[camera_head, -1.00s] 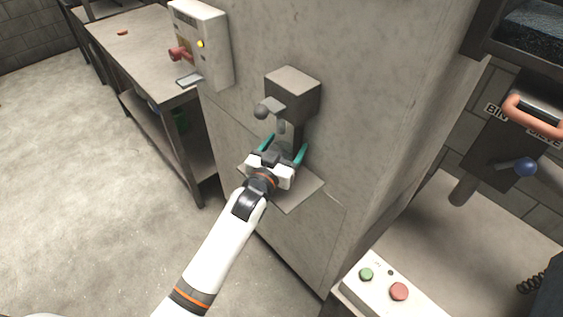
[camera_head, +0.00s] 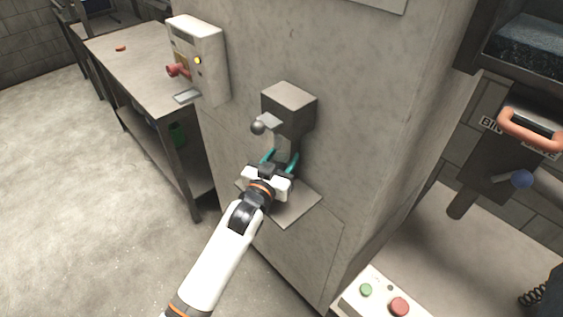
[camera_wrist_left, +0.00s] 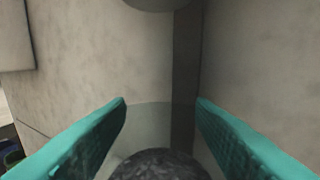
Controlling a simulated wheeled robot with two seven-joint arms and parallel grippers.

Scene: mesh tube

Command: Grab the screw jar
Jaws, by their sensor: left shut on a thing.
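My left gripper (camera_head: 281,158) is at the small shelf on the grey cabinet, below the box-shaped dispenser (camera_head: 288,110). Its teal fingers are closed around the see-through screw jar (camera_wrist_left: 160,114), one on each side. In the left wrist view the jar's clear wall shows between the fingers (camera_wrist_left: 160,118), with a dark, grainy content (camera_wrist_left: 158,165) low in it. In the head view the jar is mostly hidden by the gripper and hard to make out. I cannot tell whether it touches the shelf. My right gripper is not in view.
The shelf plate (camera_head: 290,211) sticks out from the cabinet (camera_head: 370,130) under the gripper. A control box (camera_head: 205,62) with a red knob is on the cabinet's left. A workbench (camera_head: 137,60) stands behind it. A button panel (camera_head: 382,299) is at lower right.

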